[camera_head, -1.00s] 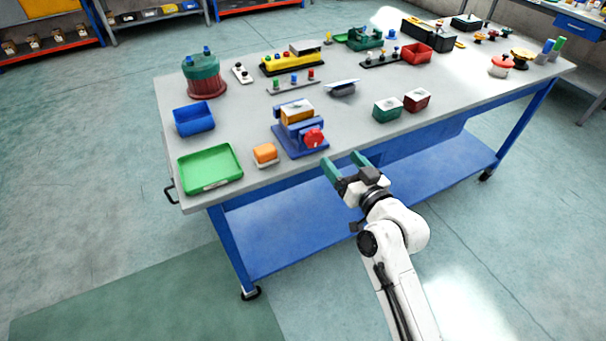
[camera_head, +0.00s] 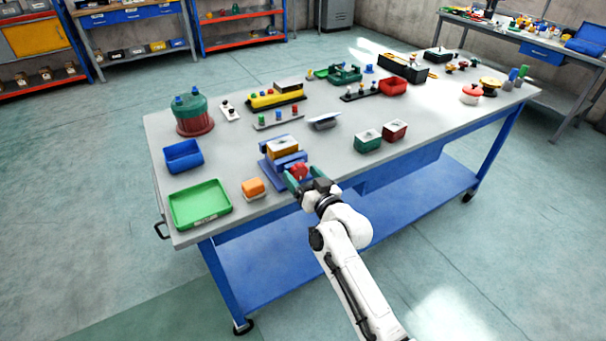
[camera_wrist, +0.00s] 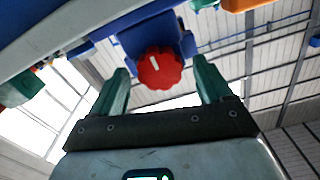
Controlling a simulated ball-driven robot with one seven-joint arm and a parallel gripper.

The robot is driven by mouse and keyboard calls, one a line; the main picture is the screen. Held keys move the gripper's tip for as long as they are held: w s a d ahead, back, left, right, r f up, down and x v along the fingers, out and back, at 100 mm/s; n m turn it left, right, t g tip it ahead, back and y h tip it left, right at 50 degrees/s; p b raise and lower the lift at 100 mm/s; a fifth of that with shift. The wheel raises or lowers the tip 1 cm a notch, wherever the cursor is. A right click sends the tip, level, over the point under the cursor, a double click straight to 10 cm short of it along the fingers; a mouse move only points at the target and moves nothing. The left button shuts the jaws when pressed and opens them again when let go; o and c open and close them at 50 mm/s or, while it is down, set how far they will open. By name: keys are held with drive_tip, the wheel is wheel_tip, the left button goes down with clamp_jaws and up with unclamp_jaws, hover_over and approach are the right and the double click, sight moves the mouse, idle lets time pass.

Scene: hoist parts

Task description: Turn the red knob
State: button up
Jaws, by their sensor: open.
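The red knob (camera_head: 299,171) is on the front of a blue vise-like fixture (camera_head: 281,176) that holds a yellow-brown block, near the front edge of the workbench. In the wrist view the knob (camera_wrist: 160,68) is scalloped with a white mark, in front of its blue mount (camera_wrist: 150,35). My gripper (camera_head: 294,182) is at the knob in the head view, partly covering the fixture's front. In the wrist view its two green fingers (camera_wrist: 161,85) are apart, one each side of the knob, with gaps visible. The knob lies just beyond or between the fingertips; exact depth is unclear.
The grey bench top (camera_head: 335,165) is bare just right of the fixture.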

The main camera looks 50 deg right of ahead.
drive_tip(key=shift+w, duration=0.15)
drive_tip(key=shift+c, duration=0.3)
drive_tip(key=c, duration=1)
drive_tip(key=shift+m, duration=0.4)
drive_tip(key=m+p, duration=0.1)
drive_tip(key=m, duration=0.3)
drive_tip(key=shift+m, duration=0.3)
drive_tip(key=m+p, duration=0.2)
drive_tip(key=m, duration=0.4)
drive_tip(key=shift+d, duration=0.1)
drive_tip(key=m+p, duration=0.1)
drive_tip(key=m, duration=0.5)
drive_tip(key=shift+m+p, duration=0.3)
drive_tip(key=m+p, duration=0.1)
drive_tip(key=m, duration=0.4)
drive_tip(key=shift+f+m, duration=0.15)
drive_tip(key=shift+m, duration=0.25)
